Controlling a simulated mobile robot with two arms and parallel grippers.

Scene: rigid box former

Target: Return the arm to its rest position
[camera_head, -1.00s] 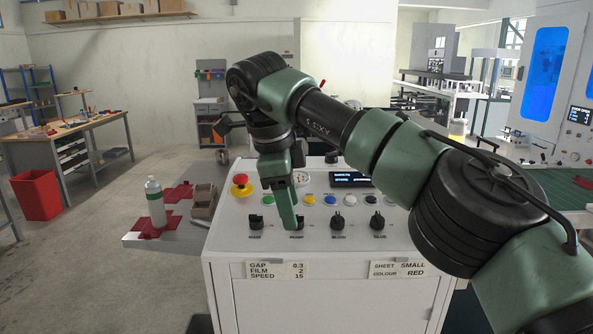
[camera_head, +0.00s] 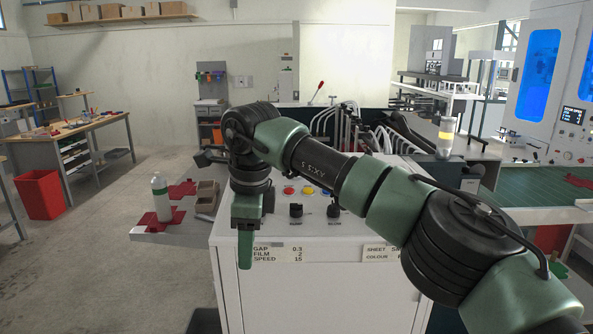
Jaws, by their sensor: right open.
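My right arm reaches in from the right across the white control console (camera_head: 315,295). Its gripper (camera_head: 245,262) points down at the console's front left edge, in front of the panel, left of two black knobs (camera_head: 296,210). It holds nothing that I can see. The fingers overlap in this view, so the gap between them is hidden. The forearm covers much of the panel, including the display. A few coloured buttons (camera_head: 289,190) show above the knobs. My left gripper is not in view.
A side shelf left of the console carries a white bottle (camera_head: 161,198), red pieces (camera_head: 183,189) and a brown holder (camera_head: 206,197). Machinery with bent tubes (camera_head: 345,125) stands behind the console. A green surface (camera_head: 535,222) lies at the right.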

